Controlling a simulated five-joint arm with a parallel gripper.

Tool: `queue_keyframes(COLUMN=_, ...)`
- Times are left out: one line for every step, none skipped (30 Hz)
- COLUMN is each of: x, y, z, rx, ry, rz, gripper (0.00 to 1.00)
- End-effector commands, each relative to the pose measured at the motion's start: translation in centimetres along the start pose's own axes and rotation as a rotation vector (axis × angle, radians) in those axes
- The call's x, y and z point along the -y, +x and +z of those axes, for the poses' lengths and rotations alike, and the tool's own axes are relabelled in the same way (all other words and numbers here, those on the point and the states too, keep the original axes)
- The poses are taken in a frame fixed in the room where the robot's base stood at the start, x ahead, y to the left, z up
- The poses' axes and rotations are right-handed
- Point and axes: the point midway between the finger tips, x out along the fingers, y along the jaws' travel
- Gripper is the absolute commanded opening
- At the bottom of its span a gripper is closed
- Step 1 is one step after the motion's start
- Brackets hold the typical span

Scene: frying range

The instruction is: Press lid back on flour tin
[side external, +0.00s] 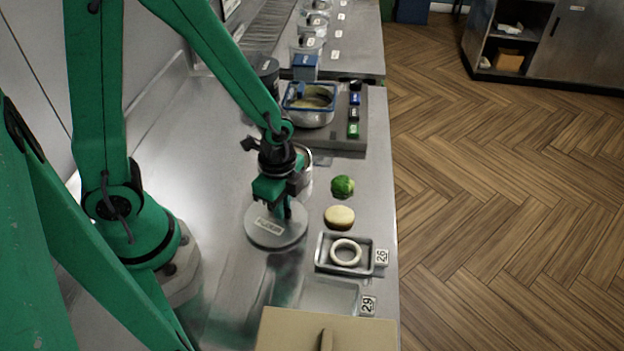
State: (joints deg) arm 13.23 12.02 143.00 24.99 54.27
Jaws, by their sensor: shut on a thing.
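The lid (260,238) is a round grey disc with a paper label on top. It is in the left-middle of the side external view, above or on the steel counter; I cannot tell how high. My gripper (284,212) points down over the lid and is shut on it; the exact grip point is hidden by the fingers. A round metal tin (306,166) stands just behind my gripper and is mostly hidden by it. The lid is in front of this tin, apart from it in the picture. I cannot read any label on the tin.
Right of the lid are a green ball-like vegetable (342,187), a tan bun (339,217) and a grey tray (325,262) with a white ring (346,252). A beige board (290,335) lies in front. A fryer pot (310,116) stands behind. Bare counter lies left of the lid.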

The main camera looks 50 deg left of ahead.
Motion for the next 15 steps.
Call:
queue_keyframes(x=0.0, y=-0.2, z=0.0, rx=-0.001, ry=0.0, rz=-0.002, gripper=0.0)
queue_keyframes(x=0.1, y=-0.3, z=0.0, rx=-0.001, ry=0.0, rz=-0.002, gripper=0.0)
queue_keyframes(x=0.1, y=-0.5, z=0.0, rx=-0.001, ry=0.0, rz=-0.002, gripper=0.0)
queue_keyframes(x=0.1, y=-0.6, z=-0.1, rx=-0.001, ry=0.0, rz=-0.002, gripper=0.0)
queue_keyframes(x=0.1, y=-0.8, z=-0.1, rx=-0.002, ry=0.0, rz=-0.002, gripper=0.0)
queue_keyframes(x=0.1, y=-1.1, z=-0.1, rx=-0.002, ry=0.0, rz=-0.003, gripper=0.0)
queue_keyframes(x=0.1, y=-1.3, z=-0.1, rx=-0.002, ry=0.0, rz=-0.003, gripper=0.0)
queue_keyframes(x=0.1, y=-1.5, z=-0.1, rx=-0.002, ry=0.0, rz=-0.003, gripper=0.0)
queue_keyframes(x=0.1, y=-1.8, z=-0.1, rx=-0.002, ry=0.0, rz=-0.003, gripper=0.0)
queue_keyframes(x=0.1, y=-2.0, z=-0.1, rx=-0.002, ry=0.0, rz=-0.003, gripper=0.0)
queue_keyframes(x=0.1, y=-2.2, z=-0.1, rx=-0.002, ry=0.0, rz=-0.003, gripper=0.0)
queue_keyframes(x=0.1, y=-2.5, z=-0.1, rx=-0.002, ry=0.0, rz=-0.003, gripper=0.0)
queue_keyframes(x=0.1, y=-2.7, z=-0.1, rx=-0.002, ry=0.0, rz=-0.003, gripper=0.0)
queue_keyframes(x=0.1, y=-2.9, z=-0.1, rx=-0.002, ry=0.0, rz=-0.003, gripper=0.0)
queue_keyframes(x=0.1, y=-3.2, z=-0.1, rx=-0.002, ry=0.0, rz=-0.003, gripper=0.0)
